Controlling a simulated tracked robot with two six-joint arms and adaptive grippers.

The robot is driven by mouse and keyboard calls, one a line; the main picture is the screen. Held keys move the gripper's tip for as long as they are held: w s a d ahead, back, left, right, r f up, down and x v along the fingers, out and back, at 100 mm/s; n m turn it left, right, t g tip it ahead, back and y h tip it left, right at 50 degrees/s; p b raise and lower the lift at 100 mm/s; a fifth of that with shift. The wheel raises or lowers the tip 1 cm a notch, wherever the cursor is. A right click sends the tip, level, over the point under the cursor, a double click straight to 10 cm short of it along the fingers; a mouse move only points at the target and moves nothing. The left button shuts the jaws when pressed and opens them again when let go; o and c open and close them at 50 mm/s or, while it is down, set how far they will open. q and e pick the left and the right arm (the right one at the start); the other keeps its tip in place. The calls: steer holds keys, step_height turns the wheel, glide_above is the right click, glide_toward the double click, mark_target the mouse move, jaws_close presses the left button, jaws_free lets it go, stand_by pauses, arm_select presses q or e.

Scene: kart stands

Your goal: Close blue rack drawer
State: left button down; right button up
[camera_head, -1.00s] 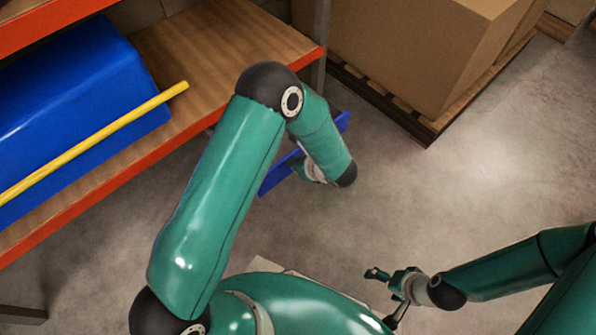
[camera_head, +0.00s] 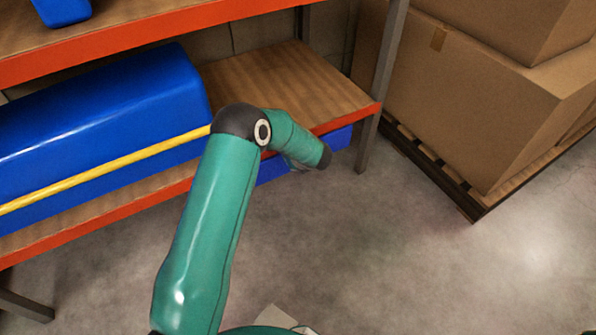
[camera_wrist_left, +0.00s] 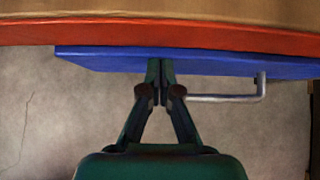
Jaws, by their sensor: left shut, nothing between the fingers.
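The blue drawer (camera_head: 338,141) hangs under the orange-edged shelf in the head view, with its front close to the shelf edge and partly hidden behind my left arm. In the left wrist view its blue front (camera_wrist_left: 100,60) runs just below the orange edge, and a grey bar handle (camera_wrist_left: 225,98) sticks out right of the fingers. My left gripper (camera_wrist_left: 159,66) is shut and empty, its tips at the drawer front, apparently against it; exact contact is hard to tell. In the head view the fingers are hidden behind my wrist. My right gripper is not in view.
The shelf (camera_head: 290,85) holds a large blue case (camera_head: 110,105) with a yellow bar (camera_head: 120,168) along its front. A rack post (camera_head: 378,85) stands right of the drawer. Cardboard boxes (camera_head: 470,100) sit on a pallet at right. The floor in front is clear.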

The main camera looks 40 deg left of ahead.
arm_select(q)
steer(key=shift+w+a+r, duration=0.15)
steer(key=shift+w+a, duration=0.3)
steer(key=shift+a, duration=0.3)
